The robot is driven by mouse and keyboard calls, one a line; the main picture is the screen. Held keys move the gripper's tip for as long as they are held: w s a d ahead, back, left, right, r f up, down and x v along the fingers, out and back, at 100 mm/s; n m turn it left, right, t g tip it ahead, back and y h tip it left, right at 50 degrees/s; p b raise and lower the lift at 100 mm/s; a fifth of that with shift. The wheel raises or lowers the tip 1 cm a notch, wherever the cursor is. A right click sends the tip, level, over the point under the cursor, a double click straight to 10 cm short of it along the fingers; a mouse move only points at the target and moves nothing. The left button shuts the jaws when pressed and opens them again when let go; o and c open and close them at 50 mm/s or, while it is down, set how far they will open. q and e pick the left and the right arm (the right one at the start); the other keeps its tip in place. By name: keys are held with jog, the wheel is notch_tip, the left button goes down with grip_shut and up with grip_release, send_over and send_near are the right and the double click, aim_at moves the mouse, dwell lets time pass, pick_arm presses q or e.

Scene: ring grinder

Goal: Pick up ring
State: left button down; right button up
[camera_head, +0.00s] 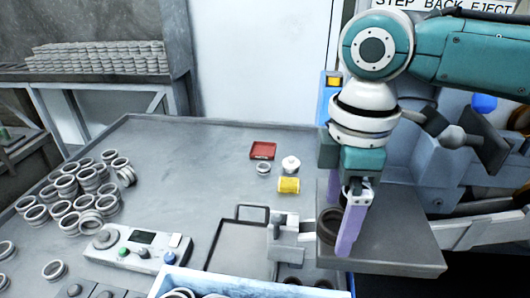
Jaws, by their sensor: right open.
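Many grey metal rings (88,183) lie in a loose pile on the left of the grey table. Single rings lie apart from it, one near the table's front left (55,268) and one near the middle (264,169). A dark brown ring-shaped part (329,224) sits at the grey fixture on the right, partly hidden by my fingers. My right gripper (341,226) points down there with its purple fingers apart. The fingers are beside or around this part; I cannot tell which, nor whether they touch it. My left gripper is not in view.
A red tray (263,146), white jar (291,163) and yellow spool (289,185) stand mid-table. A control box (138,249) and a blue-rimmed crate (235,283) with rings are in front. Stacked rings (98,58) fill a rear-left shelf. The table's back middle is clear.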

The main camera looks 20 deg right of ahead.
jog(key=shift+f, duration=0.35)
jog(key=shift+c, duration=0.3)
jog(key=c, duration=1.5)
